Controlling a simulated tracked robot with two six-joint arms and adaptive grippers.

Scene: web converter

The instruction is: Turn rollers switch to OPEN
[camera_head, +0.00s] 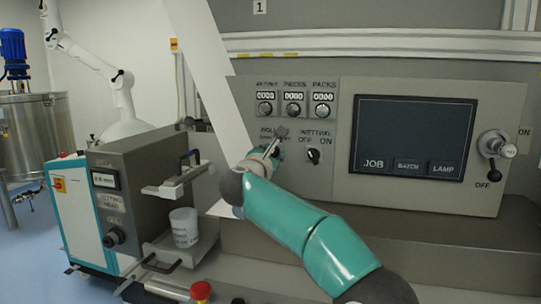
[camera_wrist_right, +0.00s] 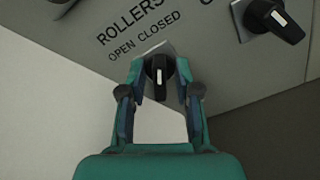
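The rollers switch (camera_wrist_right: 158,78) is a black knob with a white mark on a square plate, below the labels ROLLERS, OPEN and CLOSED in the right wrist view. Its mark runs nearly vertical in that picture. My right gripper (camera_wrist_right: 160,72) has one finger on each side of the knob, with narrow gaps visible, so it looks open around it. In the head view my right gripper (camera_head: 274,144) is at the panel and hides the rollers knob and part of its label. My left gripper is not in view.
The wetting switch (camera_head: 313,156) sits just right of my gripper. Counters with knobs (camera_head: 293,109) are above. A screen (camera_head: 412,138) and a lever switch (camera_head: 494,145) are further right.

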